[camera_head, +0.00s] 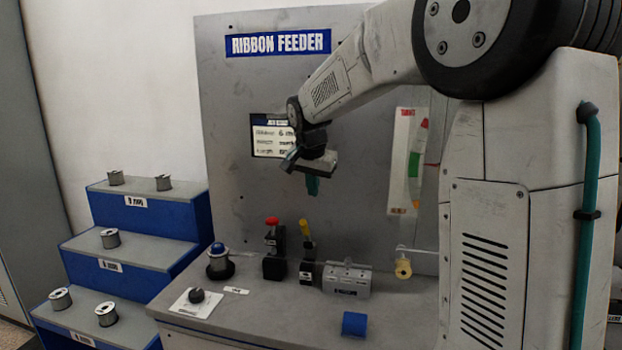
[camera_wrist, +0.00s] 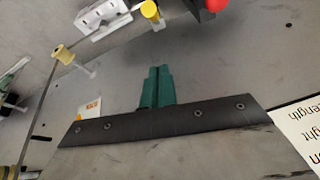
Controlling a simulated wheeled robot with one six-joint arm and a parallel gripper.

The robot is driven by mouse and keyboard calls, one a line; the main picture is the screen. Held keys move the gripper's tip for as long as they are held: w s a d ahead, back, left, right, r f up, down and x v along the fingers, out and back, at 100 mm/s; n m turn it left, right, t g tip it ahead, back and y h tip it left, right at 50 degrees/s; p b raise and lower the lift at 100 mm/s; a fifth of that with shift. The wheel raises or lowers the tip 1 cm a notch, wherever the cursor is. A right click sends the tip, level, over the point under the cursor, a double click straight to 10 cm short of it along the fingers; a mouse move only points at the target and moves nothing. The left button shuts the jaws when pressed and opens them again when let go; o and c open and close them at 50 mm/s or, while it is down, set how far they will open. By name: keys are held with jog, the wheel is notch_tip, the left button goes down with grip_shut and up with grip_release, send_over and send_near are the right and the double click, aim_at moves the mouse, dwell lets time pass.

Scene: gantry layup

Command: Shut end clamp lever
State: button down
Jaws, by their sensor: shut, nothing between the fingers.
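Two upright levers stand on the feeder's deck in the head view. One has a red knob (camera_head: 272,221) on a black block (camera_head: 274,266), and to its right is one with a yellow handle (camera_head: 305,228). I cannot read a label telling which is the end clamp lever. My gripper (camera_head: 312,186) is in the air above and behind them, in front of the back panel, touching neither. In the wrist view its green fingers (camera_wrist: 157,87) are together and empty. The yellow knob (camera_wrist: 151,11) and red knob (camera_wrist: 214,5) show at the top edge, apart from the fingers.
A silver block (camera_head: 346,280) sits right of the levers, with a yellow roller (camera_head: 403,268) beyond. A blue piece (camera_head: 354,324) lies near the deck's front. Blue steps (camera_head: 140,205) hold several spools.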

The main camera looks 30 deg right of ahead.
jog(key=f, duration=0.2)
jog(key=a+f, duration=0.1)
jog(key=f, duration=0.2)
jog(key=shift+s+a+f, duration=0.1)
jog(key=shift+f, duration=0.25)
jog(key=shift+s+a+f, duration=0.15)
jog(key=shift+a+f, duration=0.1)
jog(key=shift+a, duration=0.05)
jog(key=shift+a, duration=0.1)
